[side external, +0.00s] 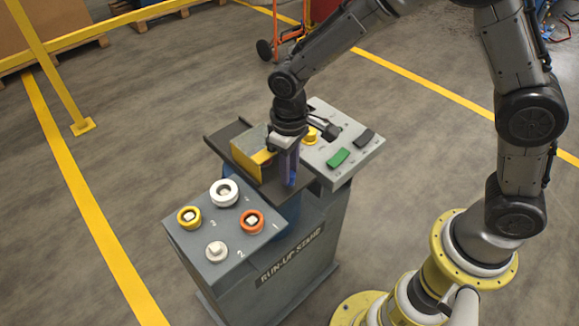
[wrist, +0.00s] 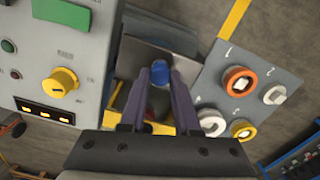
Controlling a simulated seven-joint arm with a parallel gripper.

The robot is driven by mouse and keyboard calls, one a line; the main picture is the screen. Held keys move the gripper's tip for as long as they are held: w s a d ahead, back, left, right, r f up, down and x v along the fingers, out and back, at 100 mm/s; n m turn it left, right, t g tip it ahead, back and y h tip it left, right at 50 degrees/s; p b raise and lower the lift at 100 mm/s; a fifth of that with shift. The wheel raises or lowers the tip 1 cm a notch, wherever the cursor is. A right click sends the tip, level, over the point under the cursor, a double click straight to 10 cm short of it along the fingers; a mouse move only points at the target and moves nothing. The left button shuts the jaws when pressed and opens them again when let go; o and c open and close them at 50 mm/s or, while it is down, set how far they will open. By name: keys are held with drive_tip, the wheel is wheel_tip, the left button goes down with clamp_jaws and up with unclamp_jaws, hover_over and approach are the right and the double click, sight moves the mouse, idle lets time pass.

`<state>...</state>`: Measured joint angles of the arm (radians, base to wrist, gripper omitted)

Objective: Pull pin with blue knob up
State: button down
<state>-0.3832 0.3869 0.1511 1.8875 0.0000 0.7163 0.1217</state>
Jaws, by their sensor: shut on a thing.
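The blue knob (wrist: 160,75) shows in the wrist view between the two fingertips of my gripper (wrist: 160,72). My gripper is shut on the blue knob, with a finger on each side of it. In the side view my gripper (side external: 288,165) points down over the dark tray in the middle of the run-up stand (side external: 285,250). The knob is hard to make out there behind the fingers. The pin below the knob is hidden, so I cannot tell how high it stands.
A yellow plate (side external: 247,160) stands close beside my gripper. A panel with orange (side external: 251,221), yellow (side external: 189,217) and white knobs (side external: 223,192) lies in front. A grey panel with a green switch (side external: 338,158) and a yellow knob (wrist: 61,82) lies on the other side. Floor around the stand is clear.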

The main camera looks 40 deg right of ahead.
idle(0.4)
drive_tip(key=shift+r, duration=1.5)
drive_tip(key=c, duration=0.6)
unclamp_jaws()
wheel_tip(320, 180, up, 14)
drive_tip(key=shift+f, duration=0.1)
